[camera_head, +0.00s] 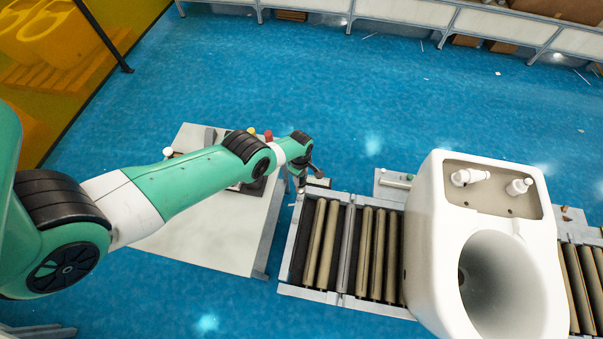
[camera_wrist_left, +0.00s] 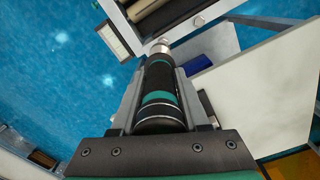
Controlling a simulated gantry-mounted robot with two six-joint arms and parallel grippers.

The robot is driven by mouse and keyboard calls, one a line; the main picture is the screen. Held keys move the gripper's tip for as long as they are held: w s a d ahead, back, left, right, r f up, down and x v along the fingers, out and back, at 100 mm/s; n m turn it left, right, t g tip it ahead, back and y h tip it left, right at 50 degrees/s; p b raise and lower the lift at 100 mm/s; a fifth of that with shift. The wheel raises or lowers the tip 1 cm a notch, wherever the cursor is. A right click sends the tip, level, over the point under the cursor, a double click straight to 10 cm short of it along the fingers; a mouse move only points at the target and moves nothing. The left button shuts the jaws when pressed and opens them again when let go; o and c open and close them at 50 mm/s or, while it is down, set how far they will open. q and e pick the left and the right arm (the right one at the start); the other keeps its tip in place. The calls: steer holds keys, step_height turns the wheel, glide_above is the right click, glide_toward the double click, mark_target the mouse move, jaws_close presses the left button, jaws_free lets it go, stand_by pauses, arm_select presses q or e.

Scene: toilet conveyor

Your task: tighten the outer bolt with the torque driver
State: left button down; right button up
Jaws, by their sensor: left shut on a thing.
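In the left wrist view the left gripper (camera_wrist_left: 163,78) is shut on the torque driver (camera_wrist_left: 158,100), a black cylinder with teal bands and a pale metal tip pointing away from the wrist. In the head view the driver is mostly hidden by the gripper. A white toilet (camera_head: 428,235) stands on the conveyor at right, well apart from the gripper. Two white fittings, one at left (camera_head: 470,176) and one at right (camera_head: 519,186), sit in its recessed ledge. I cannot tell which holds the outer bolt. My right gripper is out of view.
The roller conveyor (camera_head: 347,250) runs under the toilet, with bare rollers left of it. The white table (camera_head: 200,235) is below my left arm, with a red and a yellow knob on its far side.

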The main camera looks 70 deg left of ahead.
mark_target(300, 187)
arm_select(q)
steer(key=shift+w+d+f, duration=0.1)
steer(key=shift+d+f, duration=0.15)
steer(key=shift+f, duration=0.4)
steer(key=shift+f+b, duration=0.15)
steer(key=shift+b, duration=0.15)
steer(key=shift+s+a, duration=0.2)
steer(key=shift+s, duration=0.2)
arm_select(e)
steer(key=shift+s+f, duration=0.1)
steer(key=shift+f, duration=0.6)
arm_select(q)
step_height(300, 187, down, 6)
steer(key=b, duration=0.6)
steer(key=shift+f, duration=0.1)
steer(key=shift+r, duration=0.2)
steer(key=shift+w, duration=0.1)
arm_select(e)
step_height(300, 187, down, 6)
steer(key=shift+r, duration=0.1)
arm_select(q)
steer(key=shift+f, duration=0.1)
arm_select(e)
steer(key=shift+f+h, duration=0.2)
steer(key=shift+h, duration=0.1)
